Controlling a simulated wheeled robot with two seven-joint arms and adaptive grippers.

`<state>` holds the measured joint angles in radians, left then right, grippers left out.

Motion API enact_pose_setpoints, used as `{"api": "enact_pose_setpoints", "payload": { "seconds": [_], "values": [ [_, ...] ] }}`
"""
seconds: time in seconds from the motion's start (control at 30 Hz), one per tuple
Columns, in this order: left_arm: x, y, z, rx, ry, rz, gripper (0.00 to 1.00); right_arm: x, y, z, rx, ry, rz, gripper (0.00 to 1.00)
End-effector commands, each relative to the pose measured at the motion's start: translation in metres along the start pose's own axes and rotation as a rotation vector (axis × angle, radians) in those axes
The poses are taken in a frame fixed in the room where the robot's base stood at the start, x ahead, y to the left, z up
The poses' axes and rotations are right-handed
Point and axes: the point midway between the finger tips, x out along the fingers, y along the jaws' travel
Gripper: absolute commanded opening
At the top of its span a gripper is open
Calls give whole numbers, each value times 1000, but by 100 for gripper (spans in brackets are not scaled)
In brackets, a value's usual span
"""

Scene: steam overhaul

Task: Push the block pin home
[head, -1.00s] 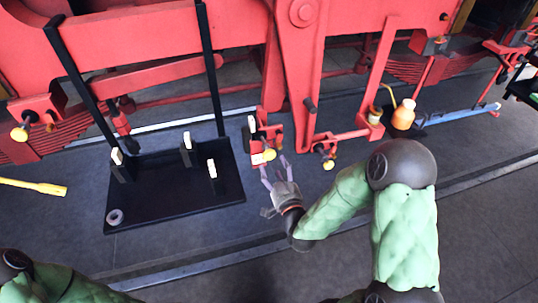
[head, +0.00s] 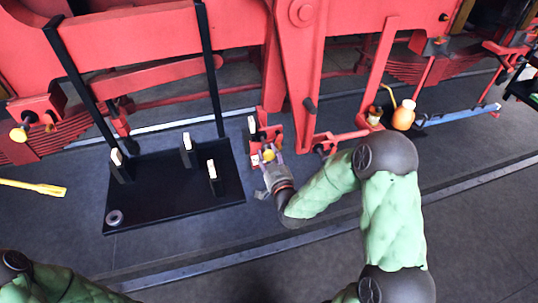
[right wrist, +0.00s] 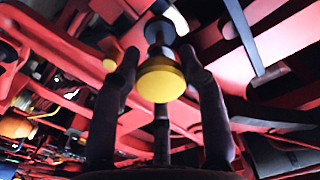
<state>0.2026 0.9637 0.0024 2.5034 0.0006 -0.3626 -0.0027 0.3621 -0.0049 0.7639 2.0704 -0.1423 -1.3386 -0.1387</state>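The pin with the yellow head (head: 269,155) sits at a small red bracket (head: 257,130) under the red frame, right of the black stand. In the right wrist view its round yellow head (right wrist: 161,79) faces me, with a dark shank behind it. My right gripper (head: 268,163) is at the pin, its fingers around the head. The wrist view shows the fingers (right wrist: 160,75) spread on both sides, with what look like narrow gaps to the head. How far the pin is in is hidden. My left gripper is out of view.
A black stand plate (head: 175,190) with upright pegs and a ring (head: 115,217) lies to the left. A yellow handle (head: 35,187) is at far left. An orange container (head: 403,116) and a blue bar (head: 465,114) lie to the right. Red beams hang close above.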

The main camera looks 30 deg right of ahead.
Motion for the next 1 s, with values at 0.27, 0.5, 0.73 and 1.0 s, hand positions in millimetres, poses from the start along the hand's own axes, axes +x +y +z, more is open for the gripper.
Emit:
{"api": "enact_pose_setpoints", "payload": {
  "seconds": [0.27,0.5,0.73,1.0],
  "values": [
    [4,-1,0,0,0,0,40,8,0,-1,-1,8,-1,0],
    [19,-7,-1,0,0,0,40,45,0,-1,-2,11,-1,0],
    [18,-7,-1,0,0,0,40,51,0,-4,-2,10,0,0],
    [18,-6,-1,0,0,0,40,51,0,-5,-2,10,0,66]
  ]
}}
